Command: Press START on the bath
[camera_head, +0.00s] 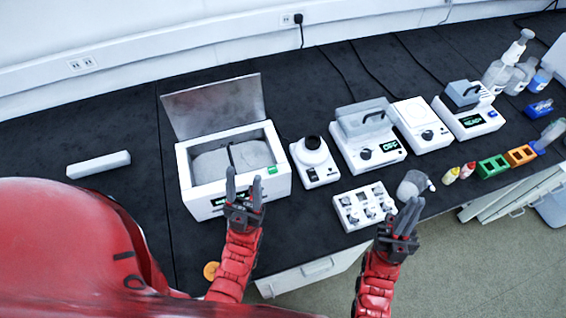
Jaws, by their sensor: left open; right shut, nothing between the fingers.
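The bath (184,178) is a white box at the left of the bench with its grey lid (215,105) raised at the back. Its basin holds something grey. A green button (272,169) sits at the right of its front rim; any lettering on it is too small to read. A dark display with green text on its front is partly hidden by my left gripper (244,176). That gripper is open, in front of the bath's front edge and left of the green button; I cannot tell if it touches. My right gripper (412,204) is shut and empty near the bench's front edge.
Right of the bath stand a small white mixer (316,174) and a white device reading OFF (382,158).

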